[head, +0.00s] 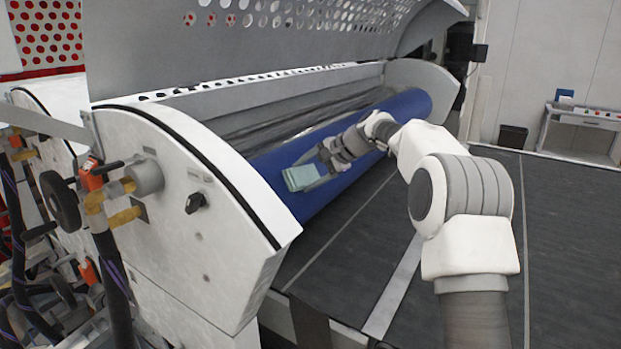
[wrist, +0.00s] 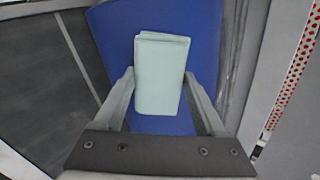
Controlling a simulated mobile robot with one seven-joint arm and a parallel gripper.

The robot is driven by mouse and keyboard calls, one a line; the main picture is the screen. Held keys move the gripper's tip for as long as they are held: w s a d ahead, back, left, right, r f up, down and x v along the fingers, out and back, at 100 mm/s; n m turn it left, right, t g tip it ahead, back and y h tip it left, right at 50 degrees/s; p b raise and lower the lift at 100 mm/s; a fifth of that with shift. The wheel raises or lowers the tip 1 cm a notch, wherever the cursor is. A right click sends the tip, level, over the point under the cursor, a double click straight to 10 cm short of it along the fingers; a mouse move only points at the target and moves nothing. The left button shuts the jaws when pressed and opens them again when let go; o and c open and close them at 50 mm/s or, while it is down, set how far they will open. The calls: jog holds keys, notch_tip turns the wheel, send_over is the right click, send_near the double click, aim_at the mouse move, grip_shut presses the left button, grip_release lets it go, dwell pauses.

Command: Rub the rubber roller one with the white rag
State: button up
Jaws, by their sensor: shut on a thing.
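The rubber roller (head: 404,106) is a long blue cylinder in the machine, running from front left to back right. It also fills the middle of the wrist view (wrist: 112,40). The rag (head: 303,178) looks folded and pale blue-green, near white. My gripper (head: 318,174) is shut on the rag, with a finger on each side of it in the wrist view (wrist: 160,88). The rag (wrist: 160,70) lies against or just over the near part of the blue roller; I cannot tell whether it touches. The roller surface behind the rag and my arm is hidden.
The machine's white side panel (head: 190,220), with a knob and valves, stands left of the roller. A perforated raised guard (head: 250,35) hangs above it. A bin (head: 512,137) and table (head: 585,117) stand at the back right.

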aim_at(297, 180)
jog(key=shift+s+a+f+b, duration=0.15)
jog(key=shift+s+a+b, duration=0.35)
jog(key=shift+s+b, duration=0.15)
jog(key=shift+s+a+b, duration=0.55)
jog(key=shift+s, duration=0.25)
jog(key=p+v, duration=0.1)
jog(key=v, duration=0.5)
jog(key=shift+d, duration=0.1)
jog(key=shift+p+v, duration=0.35)
jog(key=shift+v, duration=1.2)
jog(key=shift+w, duration=0.1)
